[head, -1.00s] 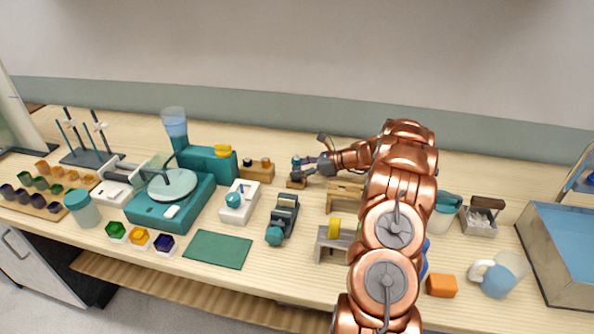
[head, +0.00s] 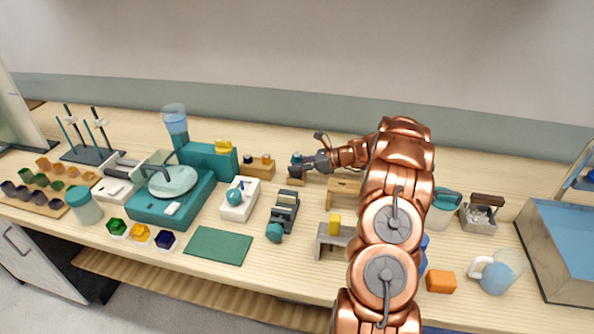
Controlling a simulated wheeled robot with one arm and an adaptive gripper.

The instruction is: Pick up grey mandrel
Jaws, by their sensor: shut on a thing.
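My gripper (head: 296,170) is at the back middle of the bench, reaching in from the right. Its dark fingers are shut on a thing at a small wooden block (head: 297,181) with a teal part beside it. The thing between the fingers is the grey mandrel as far as I can tell, but it is too small and too covered by the fingers to make out. I cannot tell whether it is still touching the block.
A wooden block with small pegs (head: 259,167) stands left of my gripper. A teal-and-dark device (head: 283,214) and a wooden stand (head: 343,193) are nearer. My arm covers part of the right side. A green mat (head: 218,246) lies at the front.

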